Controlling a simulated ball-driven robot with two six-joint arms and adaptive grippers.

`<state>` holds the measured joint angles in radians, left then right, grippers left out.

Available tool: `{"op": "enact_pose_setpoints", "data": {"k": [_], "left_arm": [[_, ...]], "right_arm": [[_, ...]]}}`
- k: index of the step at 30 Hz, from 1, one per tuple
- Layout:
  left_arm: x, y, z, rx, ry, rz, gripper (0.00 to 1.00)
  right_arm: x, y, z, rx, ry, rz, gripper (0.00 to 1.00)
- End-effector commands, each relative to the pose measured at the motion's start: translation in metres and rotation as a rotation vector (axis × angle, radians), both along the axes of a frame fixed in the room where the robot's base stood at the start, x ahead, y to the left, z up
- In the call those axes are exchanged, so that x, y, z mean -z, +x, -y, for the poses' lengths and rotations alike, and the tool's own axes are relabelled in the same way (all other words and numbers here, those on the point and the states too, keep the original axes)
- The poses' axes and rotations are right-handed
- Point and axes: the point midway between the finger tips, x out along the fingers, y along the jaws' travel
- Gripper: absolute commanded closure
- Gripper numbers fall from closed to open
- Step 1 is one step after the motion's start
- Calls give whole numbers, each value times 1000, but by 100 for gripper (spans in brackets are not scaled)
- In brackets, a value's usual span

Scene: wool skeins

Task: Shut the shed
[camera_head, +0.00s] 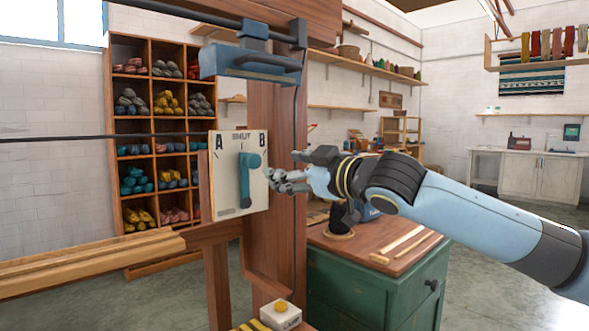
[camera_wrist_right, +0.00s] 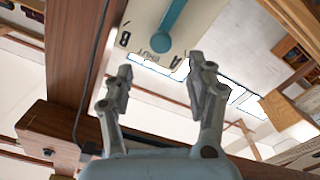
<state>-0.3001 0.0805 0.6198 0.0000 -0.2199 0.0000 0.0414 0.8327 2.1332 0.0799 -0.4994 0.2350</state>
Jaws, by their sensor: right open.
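A pale plate (camera_head: 228,178) marked A, SHUT and B is fixed to the wooden loom post. A teal lever (camera_head: 246,185) on it stands nearly upright, its top just below the lettering, between SHUT and B as seen from the head. In the right wrist view the plate (camera_wrist_right: 206,18) is upside down and the lever (camera_wrist_right: 177,22) ends close to the word SHUT. My right gripper (camera_head: 286,169) is open and empty, just right of the lever and apart from it. Its spread fingers (camera_wrist_right: 160,72) face the plate in the wrist view. My left gripper is not in view.
A blue clamp-like part (camera_head: 250,65) juts out above the plate. The wooden post (camera_head: 283,110) stands behind my gripper. A green cabinet (camera_head: 365,285) with a wooden top is below. A small box with a yellow button (camera_head: 281,314) is low in front. Yarn shelves (camera_head: 152,130) stand behind.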

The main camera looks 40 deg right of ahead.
Motion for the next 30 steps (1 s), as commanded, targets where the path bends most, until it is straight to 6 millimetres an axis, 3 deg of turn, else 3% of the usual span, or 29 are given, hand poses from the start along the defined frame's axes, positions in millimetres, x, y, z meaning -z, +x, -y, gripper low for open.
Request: {"op": "enact_pose_setpoints", "data": {"k": [9, 26, 30], "left_arm": [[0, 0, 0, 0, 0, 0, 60], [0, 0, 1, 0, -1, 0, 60], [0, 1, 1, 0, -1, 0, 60]], "right_arm": [[-1, -19, -1, -7, 2, 2, 44], [-1, -19, -1, -6, 5, 2, 44], [22, -26, -1, 30, 29, -47, 44]]}}
